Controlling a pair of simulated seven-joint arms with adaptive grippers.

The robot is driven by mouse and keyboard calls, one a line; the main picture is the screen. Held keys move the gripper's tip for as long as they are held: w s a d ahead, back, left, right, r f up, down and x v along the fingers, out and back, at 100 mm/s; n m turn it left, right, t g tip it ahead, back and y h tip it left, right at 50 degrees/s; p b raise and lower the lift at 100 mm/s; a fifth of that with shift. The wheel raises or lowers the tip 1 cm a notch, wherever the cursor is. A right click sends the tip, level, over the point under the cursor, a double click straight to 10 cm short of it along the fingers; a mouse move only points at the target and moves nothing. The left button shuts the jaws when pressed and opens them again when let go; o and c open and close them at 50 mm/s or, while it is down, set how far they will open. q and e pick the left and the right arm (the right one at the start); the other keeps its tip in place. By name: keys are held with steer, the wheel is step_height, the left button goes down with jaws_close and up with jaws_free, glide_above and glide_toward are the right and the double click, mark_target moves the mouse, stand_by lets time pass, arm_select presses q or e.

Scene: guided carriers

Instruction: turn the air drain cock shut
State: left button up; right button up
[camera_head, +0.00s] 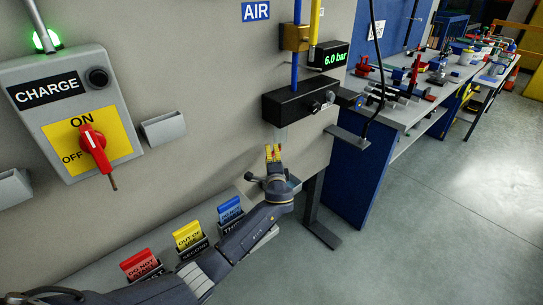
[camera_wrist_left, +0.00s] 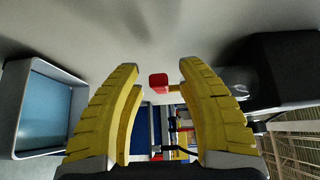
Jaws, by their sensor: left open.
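The black air unit (camera_head: 300,102) is mounted on the grey panel under the AIR sign, with a small clear bowl (camera_head: 281,134) below it. In the left wrist view a small red handle (camera_wrist_left: 158,82) on a short brass-coloured stem, apparently the drain cock, shows beyond and between the finger tips. The clear bowl (camera_wrist_left: 238,82) shows to its right, behind the right finger. My right gripper is out of view.
A pressure display (camera_head: 328,56) reads 6.0 bar. Left of it is the CHARGE switch box (camera_head: 85,110) with a red rotary handle (camera_head: 95,148). Red, yellow and blue tags (camera_head: 188,236) stand in holders below. The floor at right (camera_head: 440,220) is clear.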

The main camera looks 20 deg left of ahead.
arm_select(q)
steer(key=shift+c, duration=0.4)
jaws_close()
